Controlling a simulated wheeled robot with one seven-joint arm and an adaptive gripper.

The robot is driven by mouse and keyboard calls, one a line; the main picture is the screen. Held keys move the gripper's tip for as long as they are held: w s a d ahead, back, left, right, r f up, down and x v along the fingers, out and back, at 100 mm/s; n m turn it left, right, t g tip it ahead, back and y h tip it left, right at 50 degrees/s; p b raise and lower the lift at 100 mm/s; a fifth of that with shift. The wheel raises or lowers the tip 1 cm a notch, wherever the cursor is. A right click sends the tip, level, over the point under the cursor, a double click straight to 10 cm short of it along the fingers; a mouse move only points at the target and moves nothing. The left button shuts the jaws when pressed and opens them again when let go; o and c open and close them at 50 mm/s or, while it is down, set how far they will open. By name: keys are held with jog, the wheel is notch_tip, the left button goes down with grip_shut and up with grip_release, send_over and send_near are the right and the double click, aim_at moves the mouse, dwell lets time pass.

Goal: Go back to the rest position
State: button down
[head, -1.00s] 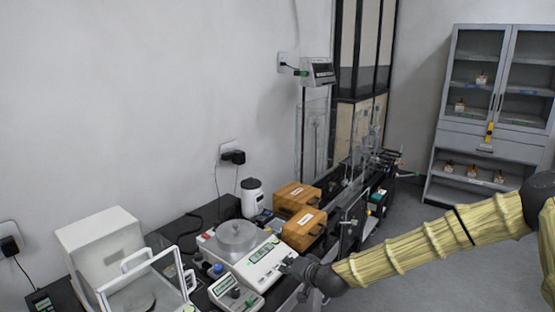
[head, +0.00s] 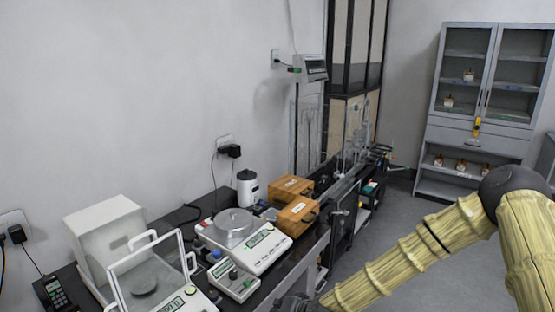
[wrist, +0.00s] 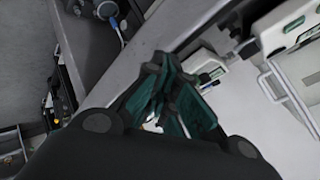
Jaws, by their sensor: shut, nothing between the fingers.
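My gripper (wrist: 168,82) shows in the wrist view with its dark, green-padded fingers together and nothing between them. In the head view my gripper (head: 292,303) is at the bottom edge, mostly cut off, in front of the table's front edge and below the balances. My arm, in a yellow ribbed sleeve, reaches to it from the right. The rest position itself is not marked in any view.
A flat-pan balance (head: 262,252), a small display unit (head: 234,282) and a glass-doored balance (head: 150,270) stand on the dark table. Two orange boxes (head: 297,213) sit behind. A grey cabinet (head: 455,130) stands far right; the floor (head: 400,225) before it is clear.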

jog(key=s+d+f+g+h, duration=0.1)
jog(key=s+d+f+g, duration=0.1)
jog(key=s+f, duration=0.45)
jog(key=s+d+f+n+g+h, duration=0.1)
jog(key=s+d+f, duration=0.25)
jog(key=s, duration=0.55)
jog(key=s+d+f+g+h, duration=0.1)
jog(key=s+d+f+g, duration=0.1)
jog(key=s+f, duration=0.45)
jog(key=s+d+g+h, duration=0.1)
jog(key=s+d, duration=0.6)
jog(key=s, duration=0.3)
jog(key=s+d+n+g+h, duration=0.1)
jog(key=s+d+g+h, duration=0.1)
jog(key=s+d, duration=0.5)
jog(key=s, duration=0.2)
jog(key=shift+s+d, duration=0.35)
jog(key=shift+d, duration=0.05)
